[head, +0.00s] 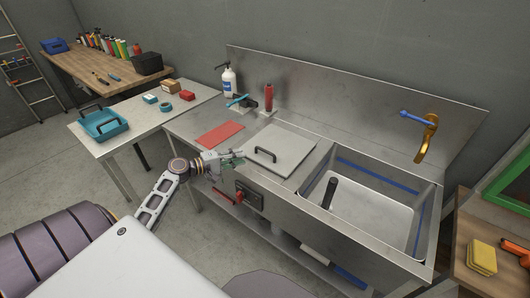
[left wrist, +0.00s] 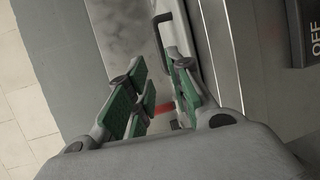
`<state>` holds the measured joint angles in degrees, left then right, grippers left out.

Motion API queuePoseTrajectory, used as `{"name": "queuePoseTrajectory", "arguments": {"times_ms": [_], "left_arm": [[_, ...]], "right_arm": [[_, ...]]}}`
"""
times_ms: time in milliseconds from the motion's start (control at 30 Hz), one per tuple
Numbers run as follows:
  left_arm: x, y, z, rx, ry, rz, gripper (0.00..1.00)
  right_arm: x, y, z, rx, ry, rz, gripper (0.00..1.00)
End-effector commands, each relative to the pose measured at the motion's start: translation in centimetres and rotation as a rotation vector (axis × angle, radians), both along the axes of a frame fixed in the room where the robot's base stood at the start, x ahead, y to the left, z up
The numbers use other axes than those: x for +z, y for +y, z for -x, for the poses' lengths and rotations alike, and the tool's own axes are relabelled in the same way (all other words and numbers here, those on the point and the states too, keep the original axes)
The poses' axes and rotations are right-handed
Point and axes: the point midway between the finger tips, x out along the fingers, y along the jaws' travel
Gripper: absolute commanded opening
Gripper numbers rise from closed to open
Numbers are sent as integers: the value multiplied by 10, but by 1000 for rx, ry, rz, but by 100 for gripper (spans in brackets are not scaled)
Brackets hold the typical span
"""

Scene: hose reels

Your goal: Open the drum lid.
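The lid (head: 292,147) is a flat grey square plate lying shut on the steel counter, left of the sink. Its black bar handle (head: 265,155) stands near its left front edge. The handle also shows at the top of the left wrist view (left wrist: 161,38). My left gripper (head: 238,155) is just left of the handle, at the counter's front edge. In the left wrist view its green-padded fingers (left wrist: 158,72) are apart with nothing held between them. I cannot tell whether a finger touches the handle. The drum is hidden. My right gripper is out of view.
A red mat (head: 220,134) lies left of the lid. A red-handled lever (head: 228,196) and a dark panel (head: 249,195) are on the counter front below. The sink (head: 365,205) is open on the right. A red bottle (head: 268,98) stands behind the lid.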

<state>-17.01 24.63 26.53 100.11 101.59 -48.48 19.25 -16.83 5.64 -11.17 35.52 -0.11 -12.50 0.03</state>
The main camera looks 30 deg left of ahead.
Motion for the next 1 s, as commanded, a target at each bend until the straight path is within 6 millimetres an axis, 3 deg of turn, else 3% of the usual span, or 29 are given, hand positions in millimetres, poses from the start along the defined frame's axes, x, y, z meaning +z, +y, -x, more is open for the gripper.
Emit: {"name": "queuePoseTrajectory", "arguments": {"times_ms": [467, 1000], "left_arm": [[-9, -22, -43, -1, -1, -2, 21], [-18, -46, -89, 0, -1, 0, 21]], "right_arm": [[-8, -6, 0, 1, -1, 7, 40], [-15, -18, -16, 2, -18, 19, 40]]}}
